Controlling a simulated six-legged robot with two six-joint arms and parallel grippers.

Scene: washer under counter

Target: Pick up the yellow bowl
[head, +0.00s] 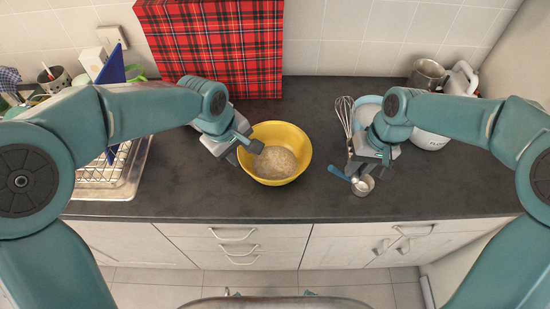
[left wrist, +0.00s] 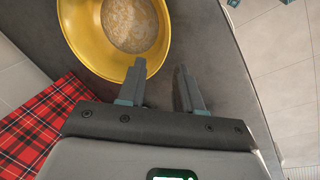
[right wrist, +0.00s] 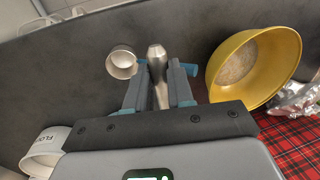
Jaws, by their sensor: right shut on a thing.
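The yellow bowl (head: 271,132) stands upright on the dark counter with a pale dough-like lump (head: 275,162) in it. It also shows in the left wrist view (left wrist: 90,42) and the right wrist view (right wrist: 285,72). My left gripper (head: 243,152) is at the bowl's left rim. In the left wrist view its fingers (left wrist: 160,88) are apart, with counter between them and one fingertip overlapping the rim; I cannot tell whether they touch. My right gripper (head: 357,168), right of the bowl, is shut on the metal handle (right wrist: 157,72) of what looks like the whisk (head: 345,112).
A small metal cup (head: 363,186) sits by my right gripper. A white flour container (head: 430,140) and metal jug (head: 427,75) stand at right. A red plaid panel (head: 220,50) stands behind the bowl; a dish rack (head: 105,165) is left. The counter's front edge is near.

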